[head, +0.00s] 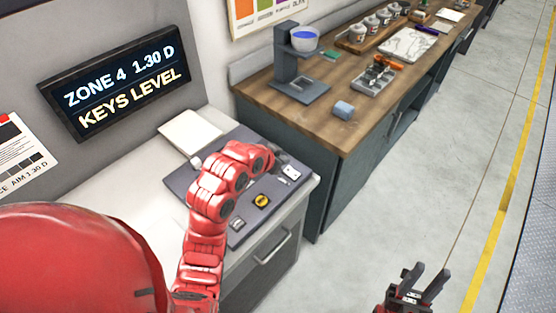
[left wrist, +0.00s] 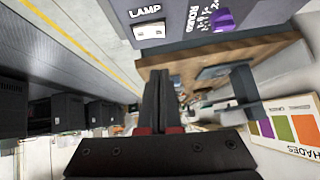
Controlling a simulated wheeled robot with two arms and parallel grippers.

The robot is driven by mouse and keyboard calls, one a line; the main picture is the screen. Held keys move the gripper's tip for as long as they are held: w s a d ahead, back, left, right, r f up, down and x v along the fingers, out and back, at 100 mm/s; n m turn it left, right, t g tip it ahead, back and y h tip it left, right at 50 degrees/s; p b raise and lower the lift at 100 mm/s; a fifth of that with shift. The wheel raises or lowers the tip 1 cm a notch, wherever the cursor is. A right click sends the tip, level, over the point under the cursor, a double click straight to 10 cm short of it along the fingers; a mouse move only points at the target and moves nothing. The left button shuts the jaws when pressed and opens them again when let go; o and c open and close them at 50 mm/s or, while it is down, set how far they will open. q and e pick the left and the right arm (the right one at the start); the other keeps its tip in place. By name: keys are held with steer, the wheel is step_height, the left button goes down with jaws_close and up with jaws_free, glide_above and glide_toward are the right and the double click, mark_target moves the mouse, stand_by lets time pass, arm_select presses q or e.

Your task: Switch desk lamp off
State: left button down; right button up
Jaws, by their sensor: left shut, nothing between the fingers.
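The grey control panel (head: 180,182) lies on the white cabinet below the wall display. Its white switch (head: 291,171) is near the right end. In the left wrist view, a white rocker switch (left wrist: 147,31) sits under the label LAMP, at the top. My left gripper (left wrist: 160,75) is shut and empty, its fingertips apart from the switch in that picture. In the head view, my left gripper (head: 279,157) is mostly hidden behind its red arm, close to the switch. My right gripper (head: 428,280) is open and empty over the floor. I cannot make out a desk lamp.
A yellow and black button (head: 262,200) is on the panel. A purple knob (left wrist: 223,20) is beside the LAMP switch. A white pad (head: 190,131) lies behind the panel. A wooden bench (head: 335,120) with a stand and several jars is further back. The floor at right is clear.

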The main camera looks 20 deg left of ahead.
mark_target(287, 173)
arm_select(q)
steer(key=p+x, duration=0.1)
steer(key=x, duration=0.3)
steer(key=shift+w+d+p, duration=0.1)
steer(key=shift+d+p, duration=0.05)
steer(key=shift+p, duration=0.25)
steer(key=f, duration=0.1)
steer(key=f+p, duration=0.2)
steer(key=f, duration=0.1)
steer(key=shift+w+a, duration=0.1)
steer(key=shift+a, duration=0.15)
steer(key=shift+f, duration=0.15)
